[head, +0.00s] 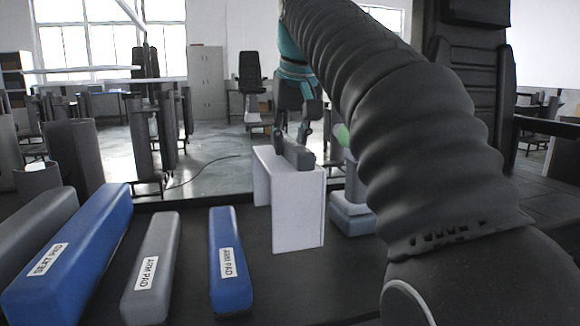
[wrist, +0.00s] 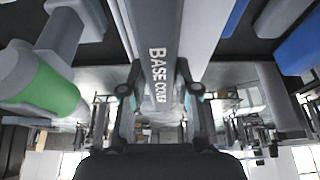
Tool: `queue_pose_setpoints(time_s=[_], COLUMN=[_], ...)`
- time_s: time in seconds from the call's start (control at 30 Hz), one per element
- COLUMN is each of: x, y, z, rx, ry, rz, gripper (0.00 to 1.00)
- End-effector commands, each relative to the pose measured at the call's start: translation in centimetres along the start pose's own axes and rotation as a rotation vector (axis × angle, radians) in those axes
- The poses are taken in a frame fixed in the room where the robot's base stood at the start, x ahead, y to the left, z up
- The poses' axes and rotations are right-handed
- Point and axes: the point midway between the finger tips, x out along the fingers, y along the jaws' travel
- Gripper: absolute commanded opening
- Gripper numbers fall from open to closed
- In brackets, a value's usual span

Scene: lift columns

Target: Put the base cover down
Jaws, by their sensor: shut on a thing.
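The base cover (head: 300,157) is a dark grey bar at the top of a white stand (head: 298,210) in the head view. In the wrist view the base cover (wrist: 163,40) shows its "BASE COVER" label, running lengthwise between the fingers. My gripper (head: 290,136) is shut on it from above, one finger on each side; it also shows in the wrist view (wrist: 160,90). The cover's underside is hidden, so I cannot tell whether it touches the stand's top or hangs just above it.
A blue arm pad (head: 229,255), a grey arm pad (head: 153,265) and a blue seat pad (head: 75,255) lie on the dark surface at left. A grey-blue base with a green part (head: 342,135) stands right of the white stand. My arm hides much of the right side.

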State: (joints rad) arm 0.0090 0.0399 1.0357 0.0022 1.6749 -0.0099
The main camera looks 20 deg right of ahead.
Motion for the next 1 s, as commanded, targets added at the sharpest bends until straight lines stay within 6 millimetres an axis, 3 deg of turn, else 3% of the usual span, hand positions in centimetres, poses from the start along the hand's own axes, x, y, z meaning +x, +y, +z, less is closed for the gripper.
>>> queue_pose_setpoints(time_s=[0.43,0.87,0.9,0.97,1.0], x=[4.1,4.6,4.5,4.5,4.5], y=[0.1,0.1,0.1,0.1,0.1], z=[1.7,1.9,1.8,1.8,1.8], rx=[0.002,0.002,0.002,0.002,0.002], ry=[0.000,0.002,0.001,0.000,0.000], rz=[0.001,0.001,0.001,0.001,0.001], gripper=[0.00,0.00,0.41,0.56,0.56])
